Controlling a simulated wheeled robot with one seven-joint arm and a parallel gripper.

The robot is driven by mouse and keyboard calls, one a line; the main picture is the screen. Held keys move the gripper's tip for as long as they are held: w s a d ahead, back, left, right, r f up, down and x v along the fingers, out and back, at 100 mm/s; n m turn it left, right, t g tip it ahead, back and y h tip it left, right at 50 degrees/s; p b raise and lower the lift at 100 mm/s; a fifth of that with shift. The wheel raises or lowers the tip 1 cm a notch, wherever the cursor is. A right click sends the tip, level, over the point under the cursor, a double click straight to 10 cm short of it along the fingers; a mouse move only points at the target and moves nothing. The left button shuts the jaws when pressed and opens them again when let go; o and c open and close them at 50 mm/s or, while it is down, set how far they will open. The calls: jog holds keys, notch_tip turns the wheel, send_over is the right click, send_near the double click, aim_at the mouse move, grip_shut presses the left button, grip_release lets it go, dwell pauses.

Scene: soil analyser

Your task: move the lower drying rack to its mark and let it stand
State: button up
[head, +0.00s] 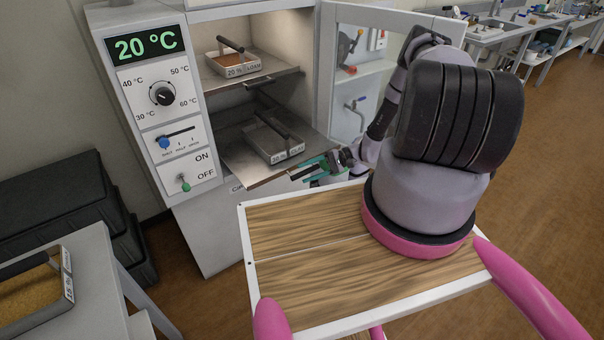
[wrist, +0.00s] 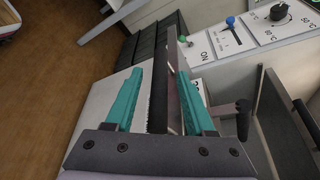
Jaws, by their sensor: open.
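The lower drying rack (head: 238,160) is a grey metal shelf in the cabinet, its front sticking out of the opening. A grey tray (head: 284,151) with a dark handle stands on it; its label is too small to read fully. My gripper (head: 305,172) is at the rack's front right. In the wrist view its teal fingers (wrist: 163,98) are apart, with a dark strip between them that looks like the rack's front edge. I cannot tell whether either finger touches it. The tray's handle (wrist: 243,118) shows right of the fingers. I cannot make out the mark.
The upper rack (head: 216,80) holds a tray labelled LOAM (head: 234,65). The cabinet door (head: 343,110) stands open at the right, close to my arm. The control panel (head: 165,105) reads 20 °C. A side table (head: 95,262) with another tray is at the left.

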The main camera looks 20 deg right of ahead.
jog(key=shift+x, duration=1)
grip_shut()
dwell(0.7)
